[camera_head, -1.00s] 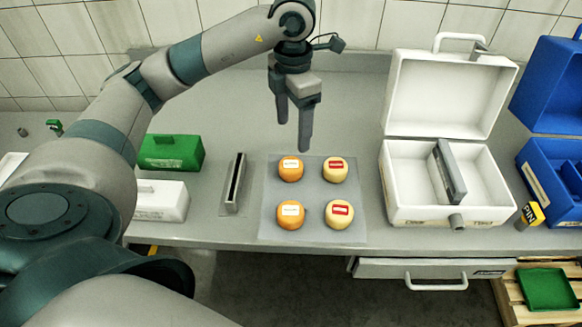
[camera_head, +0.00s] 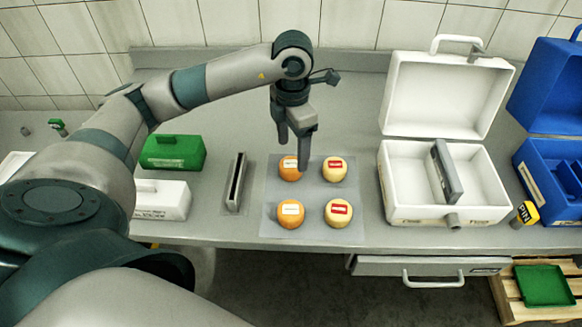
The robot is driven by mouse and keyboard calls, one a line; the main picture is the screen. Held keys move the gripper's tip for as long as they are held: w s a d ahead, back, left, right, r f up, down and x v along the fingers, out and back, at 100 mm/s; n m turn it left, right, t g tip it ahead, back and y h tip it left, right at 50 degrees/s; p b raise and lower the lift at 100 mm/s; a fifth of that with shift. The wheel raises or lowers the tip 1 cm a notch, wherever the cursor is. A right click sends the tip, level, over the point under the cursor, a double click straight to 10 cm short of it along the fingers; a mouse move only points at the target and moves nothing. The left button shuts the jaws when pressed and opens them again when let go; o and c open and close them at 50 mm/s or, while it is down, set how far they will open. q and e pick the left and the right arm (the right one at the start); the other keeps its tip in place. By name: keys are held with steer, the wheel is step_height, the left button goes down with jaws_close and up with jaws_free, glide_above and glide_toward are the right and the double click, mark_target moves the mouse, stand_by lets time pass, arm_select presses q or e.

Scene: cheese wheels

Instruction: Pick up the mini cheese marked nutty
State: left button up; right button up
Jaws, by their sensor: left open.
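Two orange mini cheeses with white labels, one at the back left (camera_head: 290,174) and one at the front left (camera_head: 291,215), sit on a grey mat (camera_head: 313,229). The label words are too small to read, so I cannot tell which is nutty. My left gripper (camera_head: 294,157) is open and empty, pointing down at the back left cheese. One finger partly covers that cheese; I cannot tell whether they touch. My right gripper is not in view.
A white open case (camera_head: 405,206) with a grey divider stands right of the mat, a blue case (camera_head: 552,213) beyond it. A narrow grey slotted holder (camera_head: 235,183), a green box (camera_head: 172,152) and a white box (camera_head: 160,200) stand left. A drawer (camera_head: 430,266) is below the table edge.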

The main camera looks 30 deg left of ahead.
mark_target(291, 164)
arm_select(q)
steer(key=f+p, duration=0.1)
steer(key=f, duration=0.1)
steer(key=f+p, duration=0.1)
steer(key=shift+s+f, duration=0.35)
steer(key=shift+f, duration=0.65)
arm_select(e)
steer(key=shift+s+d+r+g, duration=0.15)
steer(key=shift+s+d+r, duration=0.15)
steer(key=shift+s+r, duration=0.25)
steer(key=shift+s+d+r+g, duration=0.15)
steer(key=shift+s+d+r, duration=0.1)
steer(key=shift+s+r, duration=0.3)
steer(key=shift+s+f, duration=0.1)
arm_select(q)
steer(key=c, duration=1.2)
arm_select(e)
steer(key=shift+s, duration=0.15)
